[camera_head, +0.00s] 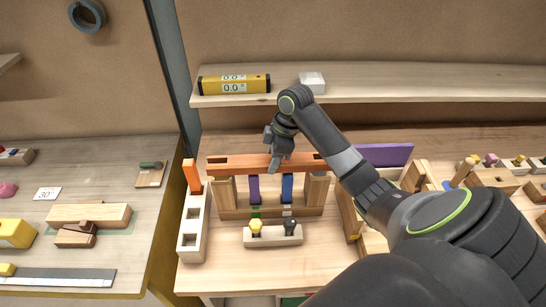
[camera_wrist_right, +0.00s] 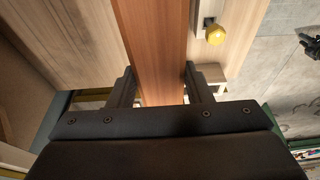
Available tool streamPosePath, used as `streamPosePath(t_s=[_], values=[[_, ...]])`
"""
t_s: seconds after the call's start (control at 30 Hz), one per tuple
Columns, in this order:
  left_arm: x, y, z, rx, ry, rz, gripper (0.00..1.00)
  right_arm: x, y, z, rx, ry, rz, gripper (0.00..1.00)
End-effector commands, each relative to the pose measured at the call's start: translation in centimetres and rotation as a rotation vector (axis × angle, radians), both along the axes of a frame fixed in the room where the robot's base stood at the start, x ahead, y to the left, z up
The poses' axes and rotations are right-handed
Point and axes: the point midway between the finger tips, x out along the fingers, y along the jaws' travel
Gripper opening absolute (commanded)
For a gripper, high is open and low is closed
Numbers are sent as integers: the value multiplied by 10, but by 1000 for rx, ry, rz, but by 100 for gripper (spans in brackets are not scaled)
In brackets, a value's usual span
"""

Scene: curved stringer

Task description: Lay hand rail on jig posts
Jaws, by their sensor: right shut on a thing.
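The hand rail (camera_head: 235,163) is a long reddish-brown bar in the head view, running level from left to right across the jig. It is at the tops of the two wooden jig posts, the left post (camera_head: 227,190) and the right post (camera_head: 316,190); whether it rests on them or hovers slightly above is not clear. My right gripper (camera_head: 277,160) is shut on the rail near its middle. In the right wrist view the rail (camera_wrist_right: 155,50) runs between my two fingers (camera_wrist_right: 160,88). My arm passes close to the rail's right end. My left gripper is out of view.
A pale holder (camera_head: 193,235) with an orange piece stands left of the jig. A small block (camera_head: 272,236) with yellow and dark knobs lies in front. A purple board (camera_head: 385,155) is behind my right arm. A shelf (camera_head: 400,82) holds a yellow level (camera_head: 234,84).

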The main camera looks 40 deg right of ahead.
Motion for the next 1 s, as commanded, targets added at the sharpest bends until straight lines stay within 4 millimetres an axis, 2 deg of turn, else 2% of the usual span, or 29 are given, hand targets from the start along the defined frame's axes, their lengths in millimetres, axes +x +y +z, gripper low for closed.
streamPosePath(t_s=[1.0], values=[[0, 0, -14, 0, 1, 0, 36, 0, 0, -25, 1, -1, 1, 12]])
